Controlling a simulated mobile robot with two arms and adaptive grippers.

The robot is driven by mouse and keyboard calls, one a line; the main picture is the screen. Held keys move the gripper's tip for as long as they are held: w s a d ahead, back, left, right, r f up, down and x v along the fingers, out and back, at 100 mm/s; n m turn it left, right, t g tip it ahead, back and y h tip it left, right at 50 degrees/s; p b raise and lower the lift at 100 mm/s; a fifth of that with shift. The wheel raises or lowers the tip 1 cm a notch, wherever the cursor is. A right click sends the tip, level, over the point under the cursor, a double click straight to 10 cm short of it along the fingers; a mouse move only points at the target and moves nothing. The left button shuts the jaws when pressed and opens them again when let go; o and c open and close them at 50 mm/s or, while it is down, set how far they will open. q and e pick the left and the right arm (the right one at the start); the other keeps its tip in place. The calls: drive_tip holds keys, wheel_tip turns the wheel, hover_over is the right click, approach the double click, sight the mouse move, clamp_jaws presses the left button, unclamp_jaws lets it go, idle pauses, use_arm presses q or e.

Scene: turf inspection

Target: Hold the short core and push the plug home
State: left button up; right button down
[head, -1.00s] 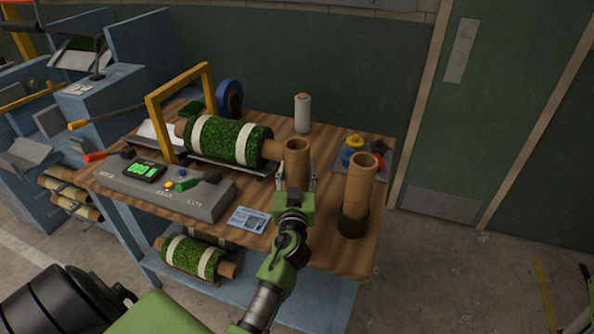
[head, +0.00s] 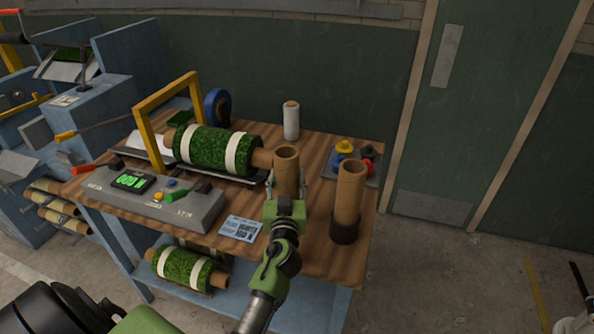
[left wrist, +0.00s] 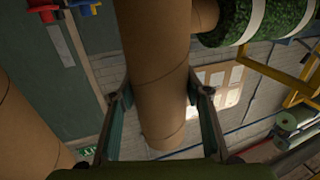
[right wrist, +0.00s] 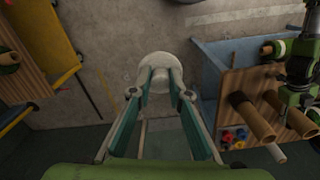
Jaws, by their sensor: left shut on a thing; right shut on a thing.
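The short core (head: 287,176), a brown cardboard tube with an open top end, stands upright near the table's front right. My left gripper (head: 286,188) is shut around its side; the left wrist view shows both fingers (left wrist: 158,98) on either side of the tube (left wrist: 155,55). The gripper hides the core's foot, so I cannot tell whether it touches the table. My right gripper (right wrist: 161,78) is shut on a pale round plug-like piece (right wrist: 160,62), away from the table.
A taller core (head: 348,195) with a dark base stands just right. A tray (head: 371,179) with coloured pieces is behind it. A green turf roll (head: 214,148), yellow frame (head: 140,125), white roll (head: 291,120) and control box (head: 190,212) fill the left and back.

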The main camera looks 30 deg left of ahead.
use_arm(q)
drive_tip(key=shift+f, duration=0.2)
use_arm(e)
drive_tip(key=shift+f, duration=3.9)
idle(0.8)
use_arm(q)
drive_tip(key=o, duration=1.1)
drive_tip(key=shift+o, duration=1.3)
drive_tip(key=shift+r, duration=0.1)
